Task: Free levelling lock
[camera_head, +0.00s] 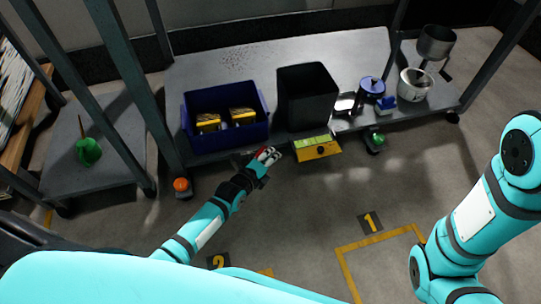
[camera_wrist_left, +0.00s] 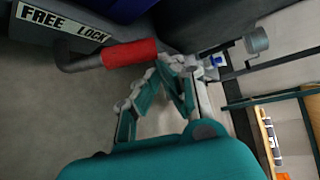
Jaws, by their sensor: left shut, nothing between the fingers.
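The levelling lock is a grey bent lever with a red grip (camera_wrist_left: 130,52), seen large in the left wrist view. A plate (camera_wrist_left: 62,22) beside it reads FREE at left and LOCK at right. The red grip points right, toward the LOCK side. In the head view, a small bit of red (camera_head: 263,151) shows at the cart's front edge, partly hidden by my left gripper (camera_head: 270,157). My left gripper (camera_wrist_left: 172,66) is shut and empty, its fingertips close to the grip's right end. I cannot tell if they touch it. My right gripper is out of view.
A grey cart shelf (camera_head: 245,62) carries a blue crate (camera_head: 225,145) with yellow-black items, a black bin (camera_head: 307,98) and several small items. A yellow box (camera_head: 318,152) is at the front edge. Orange (camera_head: 181,184) and green (camera_head: 379,140) parts mark the casters. Floor in front is mostly clear.

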